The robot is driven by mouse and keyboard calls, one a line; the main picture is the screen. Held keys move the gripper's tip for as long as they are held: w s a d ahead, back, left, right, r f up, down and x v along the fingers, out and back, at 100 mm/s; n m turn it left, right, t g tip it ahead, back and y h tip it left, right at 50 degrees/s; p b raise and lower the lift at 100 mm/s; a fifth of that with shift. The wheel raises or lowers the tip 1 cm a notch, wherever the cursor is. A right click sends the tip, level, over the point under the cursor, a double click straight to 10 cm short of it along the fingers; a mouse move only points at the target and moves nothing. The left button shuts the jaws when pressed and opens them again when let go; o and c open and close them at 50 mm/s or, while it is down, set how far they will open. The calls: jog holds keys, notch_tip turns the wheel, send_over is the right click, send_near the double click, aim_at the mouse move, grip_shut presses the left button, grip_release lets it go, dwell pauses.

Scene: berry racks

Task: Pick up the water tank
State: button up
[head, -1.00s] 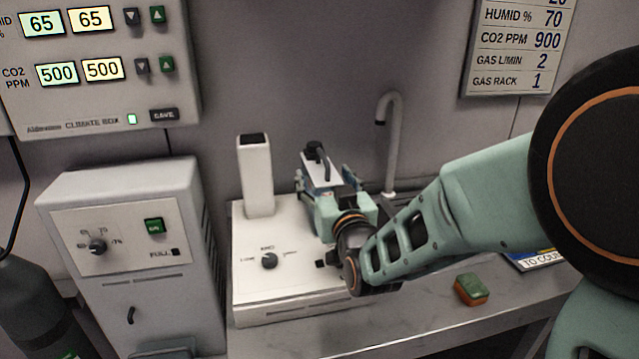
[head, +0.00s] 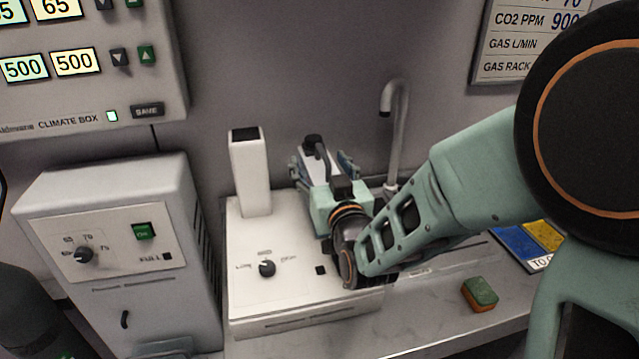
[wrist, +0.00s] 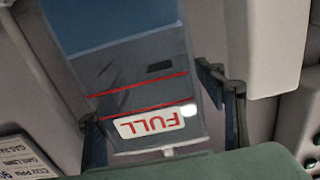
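The water tank (wrist: 140,70) is a pale, bluish box with red lines and a "FULL" label, upside down in the wrist view. In the head view the tank (head: 316,166) is at the back right of a white base unit (head: 290,275), largely hidden by my gripper and having a dark cap and handle. My gripper (wrist: 155,100) has one finger on each side of the tank, with gaps seeming to show beside it. In the head view my gripper (head: 322,165) reaches the tank from the front right. Whether the tank touches the base is hidden.
A white column (head: 250,175) stands on the base, left of the tank. A faucet (head: 396,130) rises behind on the right. A grey cabinet (head: 110,190) stands left. A green and orange sponge (head: 480,294) lies on the counter (head: 430,310) at the right.

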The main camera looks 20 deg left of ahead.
grip_shut()
jog(key=shift+r, duration=0.15)
dwell(0.4)
